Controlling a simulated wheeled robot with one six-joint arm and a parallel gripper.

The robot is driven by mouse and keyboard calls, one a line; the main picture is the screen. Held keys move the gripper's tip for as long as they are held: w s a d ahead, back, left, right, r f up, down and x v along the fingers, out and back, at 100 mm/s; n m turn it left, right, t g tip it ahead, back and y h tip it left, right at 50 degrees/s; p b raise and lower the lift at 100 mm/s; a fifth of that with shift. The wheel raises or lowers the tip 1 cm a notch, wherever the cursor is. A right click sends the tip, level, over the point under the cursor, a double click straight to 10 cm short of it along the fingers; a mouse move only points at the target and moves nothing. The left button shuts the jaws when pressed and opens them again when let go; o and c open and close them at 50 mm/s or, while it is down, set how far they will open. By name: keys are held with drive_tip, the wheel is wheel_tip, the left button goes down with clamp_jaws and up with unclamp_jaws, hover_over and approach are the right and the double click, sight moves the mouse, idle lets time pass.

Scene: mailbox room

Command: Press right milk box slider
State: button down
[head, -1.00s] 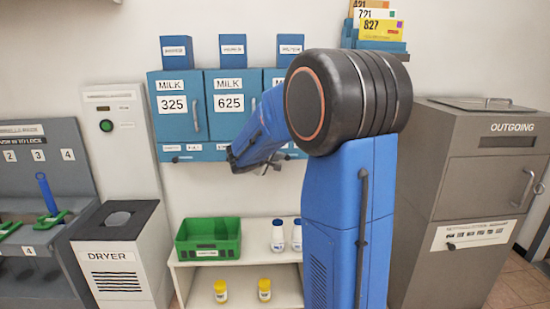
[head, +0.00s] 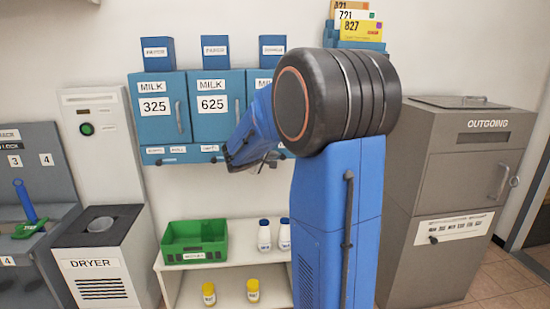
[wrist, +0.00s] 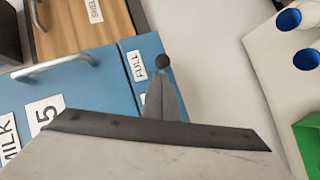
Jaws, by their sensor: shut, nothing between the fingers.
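Three blue milk boxes hang on the wall in the head view. The right milk box (head: 262,80) is mostly hidden behind my arm, with its slider not clearly visible there. My gripper (head: 266,160) is shut and empty, low in front of the boxes' bottom edge. In the wrist view a blue milk box (wrist: 100,88) shows a metal handle, a number ending in 5 and a "FULL" label. A small dark round knob (wrist: 162,62) sits beside that label, right at the tip of my gripper (wrist: 163,80). I cannot tell whether they touch.
A white shelf (head: 215,268) below holds a green crate (head: 195,240) and several bottles. A wooden box (wrist: 85,22) adjoins the blue box in the wrist view. A grey outgoing cabinet (head: 455,200) stands right, a dryer (head: 95,270) left.

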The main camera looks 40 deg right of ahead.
drive_tip(key=w+v, duration=0.1)
drive_tip(key=v, duration=1.1)
drive_tip(key=shift+w+a+r, duration=0.2)
drive_tip(key=shift+w+r, duration=0.1)
drive_tip(key=shift+w, duration=0.1)
drive_tip(key=s+a+f+y, duration=0.4)
drive_tip(key=s+a, duration=0.5)
drive_tip(key=s, duration=0.1)
drive_tip(key=s+a+f+y, duration=0.4)
drive_tip(key=s+a, duration=0.4)
drive_tip(key=s, duration=0.3)
drive_tip(key=s+a+f+g+y, duration=0.1)
drive_tip(key=s+a+f+y, duration=0.4)
drive_tip(key=s+a, duration=0.4)
drive_tip(key=s+f, duration=0.1)
drive_tip(key=s, duration=0.1)
drive_tip(key=shift+s+a+f+m, duration=0.2)
drive_tip(key=shift+s+a+m, duration=0.05)
drive_tip(key=shift+a+m, duration=0.15)
